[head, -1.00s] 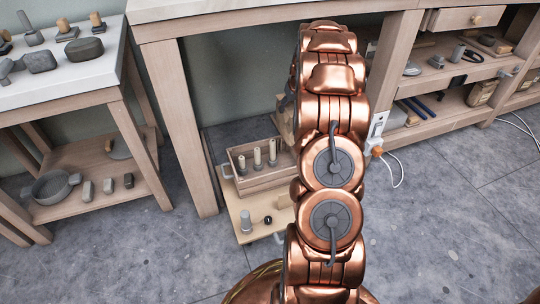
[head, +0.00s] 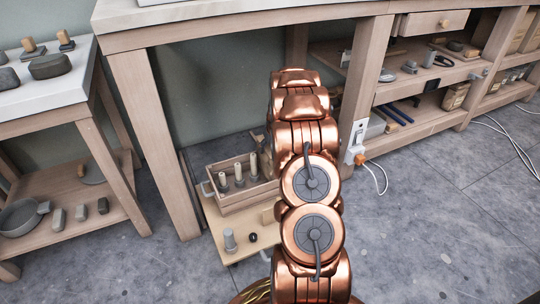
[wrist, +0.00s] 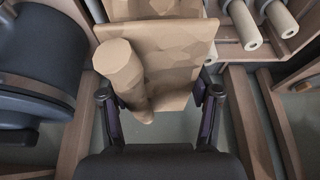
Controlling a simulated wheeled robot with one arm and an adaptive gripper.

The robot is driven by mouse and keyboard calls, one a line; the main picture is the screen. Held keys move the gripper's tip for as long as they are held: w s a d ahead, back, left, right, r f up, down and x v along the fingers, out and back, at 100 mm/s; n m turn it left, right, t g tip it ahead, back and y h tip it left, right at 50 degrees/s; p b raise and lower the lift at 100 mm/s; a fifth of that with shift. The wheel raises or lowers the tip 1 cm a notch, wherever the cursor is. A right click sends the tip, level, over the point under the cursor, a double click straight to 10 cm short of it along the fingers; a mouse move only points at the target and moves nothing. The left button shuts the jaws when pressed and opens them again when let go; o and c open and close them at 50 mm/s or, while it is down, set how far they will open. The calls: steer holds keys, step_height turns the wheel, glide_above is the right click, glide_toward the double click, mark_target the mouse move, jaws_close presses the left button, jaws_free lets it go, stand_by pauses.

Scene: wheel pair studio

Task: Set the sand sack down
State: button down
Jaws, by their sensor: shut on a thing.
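A tan, faceted thing, which looks like the sand sack (wrist: 178,70), is between the fingers of my gripper (wrist: 160,98) in the wrist view. My gripper is shut on it. A rounded tan, post-like form (wrist: 120,72) stands against its left side; I cannot tell whether it is part of the sack. In the head view my copper arm hides the gripper and most of what it holds. The sack's underside is hidden, so I cannot tell whether it touches anything below.
A wooden crate with upright cylinders (head: 222,202) stands on a low board (head: 228,257) under the bench (head: 240,32). A grey cylinder (head: 230,240) stands on the board. A dark rounded machine (wrist: 40,85) is close on the left in the wrist view. A white cable (head: 382,178) lies at right.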

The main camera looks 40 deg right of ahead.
mark_target(266, 164)
step_height(266, 164, down, 3)
steer(key=shift+f+b, duration=0.2)
steer(key=shift+b, duration=0.3)
steer(key=shift+c, duration=1.2)
jaws_free()
steer(key=shift+f, duration=0.15)
